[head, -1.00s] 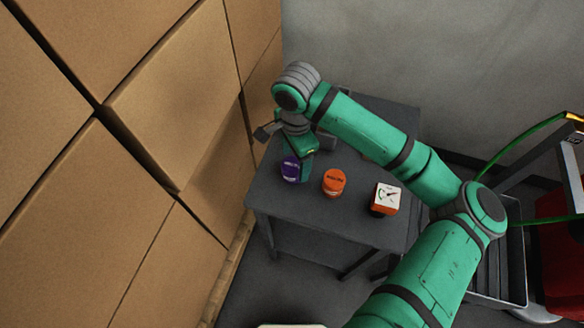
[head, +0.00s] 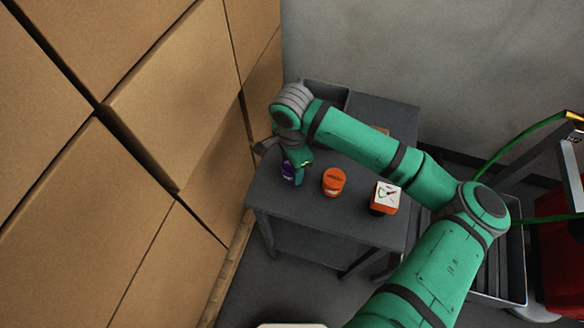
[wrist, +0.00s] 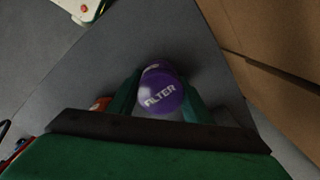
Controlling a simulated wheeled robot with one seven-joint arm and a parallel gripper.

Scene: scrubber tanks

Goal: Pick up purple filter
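The purple filter (head: 288,172) stands on the grey table near its left edge, partly hidden by my gripper in the head view. In the wrist view the purple filter (wrist: 160,92), with white "FILTER" lettering, sits between my two green fingers. My gripper (wrist: 160,98) is open around it, with a finger on each side. It also shows in the head view (head: 296,170), low over the table. Whether the fingers touch the filter cannot be told.
An orange container (head: 334,181) stands right of the filter, and a white-faced gauge box (head: 385,197) farther right. A grey bin (head: 326,94) is at the table's back. Stacked cardboard boxes (head: 170,110) rise close on the left. The table (head: 300,208) is bare at its front.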

